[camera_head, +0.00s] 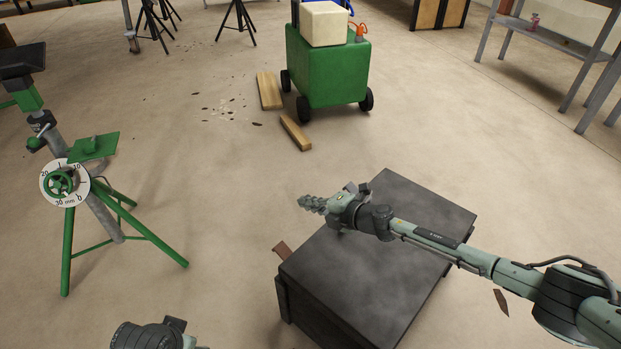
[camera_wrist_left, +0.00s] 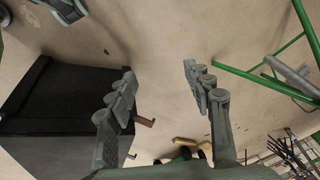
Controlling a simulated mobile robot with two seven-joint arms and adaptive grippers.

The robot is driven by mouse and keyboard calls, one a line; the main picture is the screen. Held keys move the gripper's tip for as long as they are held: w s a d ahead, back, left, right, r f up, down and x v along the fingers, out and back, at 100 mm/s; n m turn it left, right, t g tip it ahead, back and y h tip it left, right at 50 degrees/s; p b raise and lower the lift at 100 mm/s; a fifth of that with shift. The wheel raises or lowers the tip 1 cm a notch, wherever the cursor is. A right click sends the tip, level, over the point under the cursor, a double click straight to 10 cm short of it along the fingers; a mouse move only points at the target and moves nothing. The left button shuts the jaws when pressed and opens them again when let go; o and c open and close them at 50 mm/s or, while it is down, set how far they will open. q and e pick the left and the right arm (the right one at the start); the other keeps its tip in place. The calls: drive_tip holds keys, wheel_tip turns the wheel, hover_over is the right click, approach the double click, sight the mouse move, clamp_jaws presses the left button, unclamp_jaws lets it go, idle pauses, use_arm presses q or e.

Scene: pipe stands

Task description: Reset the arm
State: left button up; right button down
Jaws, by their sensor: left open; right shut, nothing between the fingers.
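My right gripper (camera_head: 313,204) is shut and empty, above the dark box-shaped table (camera_head: 370,285) in the head view. Its arm comes in from the right and reaches across the table. My left arm shows only in part at the bottom edge of the head view, and its fingers are out of that picture. In the left wrist view my left gripper (camera_wrist_left: 160,92) has its two fingers spread wide with nothing between them. The dark table (camera_wrist_left: 60,100) is on the left of that view, beside the left finger.
A green pipe stand (camera_head: 75,190) with a round dial is at the left. A green wheeled cart (camera_head: 328,70) carries a pale block (camera_head: 324,24). Wooden planks (camera_head: 296,133) lie by it. Grey shelving (camera_head: 550,40) stands at the right. The middle floor is mostly clear.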

drive_tip(key=s+d+f+m+h, duration=0.2)
drive_tip(key=s+d+m+h, duration=0.1)
drive_tip(key=s+d+m, duration=0.4)
drive_tip(key=s+d+f+m+h, duration=0.3)
drive_tip(key=s+d+m+h, duration=0.1)
drive_tip(key=s+d+m, duration=0.3)
drive_tip(key=s+d+f+m+g+h+p, duration=0.1)
drive_tip(key=s+d+f+m+h, duration=0.1)
drive_tip(key=s+d+m, duration=0.5)
drive_tip(key=shift+s+d+f+m+h, duration=0.1)
drive_tip(key=shift+d+m+h, duration=0.35)
drive_tip(key=shift+m, duration=0.15)
drive_tip(key=shift+s+d+f+m+h, duration=0.1)
drive_tip(key=shift+d+m+h, duration=0.3)
drive_tip(key=shift+m, duration=0.2)
use_arm(q)
wheel_tip(320, 180, down, 3)
drive_tip(key=shift+w+d+r, duration=0.1)
drive_tip(key=shift+w, duration=0.05)
use_arm(e)
drive_tip(key=s+d+m+g, duration=0.1)
drive_tip(key=s+d+g, duration=0.1)
drive_tip(key=s+d, duration=0.2)
drive_tip(key=s+d+f+m+g+h, duration=0.1)
drive_tip(key=s+d, duration=0.4)
drive_tip(key=s, duration=0.5)
drive_tip(key=shift+s+m+g, duration=0.15)
drive_tip(key=shift+m+g, duration=0.45)
drive_tip(key=shift+m, duration=0.1)
